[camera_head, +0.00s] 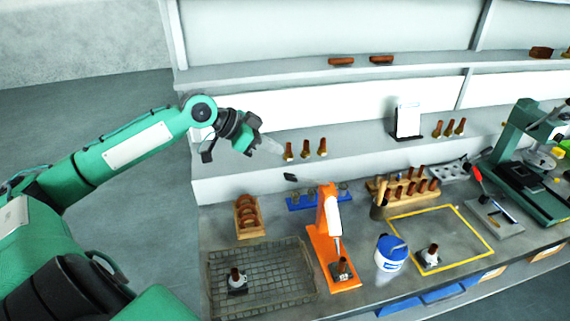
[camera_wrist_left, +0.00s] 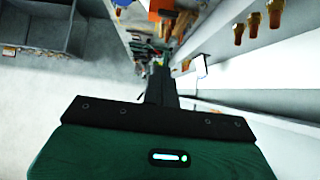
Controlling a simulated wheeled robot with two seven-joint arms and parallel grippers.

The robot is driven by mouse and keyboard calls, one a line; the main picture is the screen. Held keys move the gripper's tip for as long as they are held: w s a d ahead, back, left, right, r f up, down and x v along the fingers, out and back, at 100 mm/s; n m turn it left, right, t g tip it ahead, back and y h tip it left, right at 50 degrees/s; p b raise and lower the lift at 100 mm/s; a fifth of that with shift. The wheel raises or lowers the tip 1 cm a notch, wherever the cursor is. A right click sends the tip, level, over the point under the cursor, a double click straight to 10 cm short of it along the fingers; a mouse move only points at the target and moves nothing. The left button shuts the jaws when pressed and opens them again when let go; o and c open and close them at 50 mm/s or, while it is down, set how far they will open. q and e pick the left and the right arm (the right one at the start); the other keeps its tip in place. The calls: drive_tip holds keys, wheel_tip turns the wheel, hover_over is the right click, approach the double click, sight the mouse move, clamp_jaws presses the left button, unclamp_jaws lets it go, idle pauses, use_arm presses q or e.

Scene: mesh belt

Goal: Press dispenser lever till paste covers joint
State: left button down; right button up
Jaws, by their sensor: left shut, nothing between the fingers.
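The orange dispenser (camera_head: 328,212) stands on the bench on an orange base. Its lever with a dark end (camera_head: 291,178) sticks out at upper left. A joint (camera_head: 342,268), grey with a brown top, sits on the base below the nozzle; I cannot tell whether paste is on it. My left gripper (camera_head: 276,148) is shut and empty, above and left of the lever and apart from it. In the left wrist view the shut fingers (camera_wrist_left: 160,75) point away, with an orange part of the dispenser (camera_wrist_left: 163,6) at the top edge. My right gripper is not in view.
A mesh tray (camera_head: 285,293) with another joint (camera_head: 237,280) lies left of the dispenser. A blue-lidded tub (camera_head: 391,252) and a yellow-marked area (camera_head: 466,222) with a joint (camera_head: 431,255) lie right. Brown-topped fittings (camera_head: 306,149) stand on the shelf close to my left gripper.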

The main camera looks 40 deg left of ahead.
sight(285, 176)
use_arm(q)
drive_tip(key=p+x, duration=0.3)
drive_tip(key=x, duration=0.2)
drive_tip(key=shift+w+d, duration=0.3)
drive_tip(key=shift+d, duration=0.05)
drive_tip(key=shift+s+a+f+p, duration=0.1)
drive_tip(key=shift+f+p, duration=0.1)
drive_tip(key=shift+f, duration=0.35)
drive_tip(key=shift+s+a+f+p, duration=0.1)
drive_tip(key=shift+a+f+p, duration=0.05)
drive_tip(key=shift+f, duration=0.35)
drive_tip(key=shift+s+a+f+p, duration=0.15)
drive_tip(key=shift+s+f+p, duration=0.1)
drive_tip(key=shift+f, duration=0.15)
drive_tip(key=shift+s+a+f+p, duration=0.15)
drive_tip(key=shift+f+p, duration=0.05)
drive_tip(key=shift+f, duration=0.5)
